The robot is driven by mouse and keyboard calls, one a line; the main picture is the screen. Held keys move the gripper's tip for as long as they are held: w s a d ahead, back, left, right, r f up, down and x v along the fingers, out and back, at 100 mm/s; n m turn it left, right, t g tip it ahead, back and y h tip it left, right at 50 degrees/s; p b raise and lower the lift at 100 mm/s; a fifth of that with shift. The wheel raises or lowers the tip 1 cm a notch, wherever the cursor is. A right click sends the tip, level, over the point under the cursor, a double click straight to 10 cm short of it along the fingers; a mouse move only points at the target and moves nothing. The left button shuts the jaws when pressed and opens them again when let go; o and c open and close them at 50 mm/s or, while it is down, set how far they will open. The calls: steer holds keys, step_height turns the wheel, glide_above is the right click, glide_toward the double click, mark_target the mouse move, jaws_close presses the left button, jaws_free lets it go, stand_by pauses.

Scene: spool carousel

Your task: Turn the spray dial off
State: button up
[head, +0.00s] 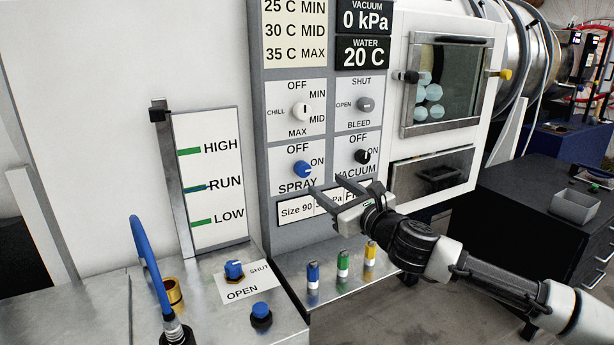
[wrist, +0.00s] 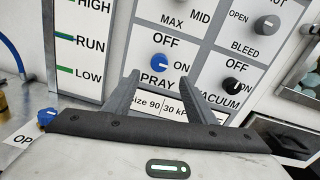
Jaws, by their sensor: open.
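The blue spray dial (head: 302,168) is on the grey control panel, with OFF above it and ON to its right. Its pointer seems turned toward ON, but it is small. In the wrist view the dial (wrist: 160,63) shows just beyond and between my fingertips. My gripper (head: 326,187) is open and empty, in front of the panel just below and right of the dial. Its two fingers (wrist: 160,75) are spread apart and cover part of the SPRAY label.
A black vacuum dial (head: 362,156) is close at right, with the white chill dial (head: 302,111) and grey bleed dial (head: 365,104) above. Blue, green and yellow capped vials (head: 342,263) stand on the ledge below. A blue shut/open valve (head: 234,270) is at lower left.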

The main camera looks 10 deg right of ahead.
mark_target(305, 171)
steer(key=b+x, duration=0.1)
steer(key=x, duration=1)
steer(key=c, duration=1)
steer(key=shift+c, duration=0.2)
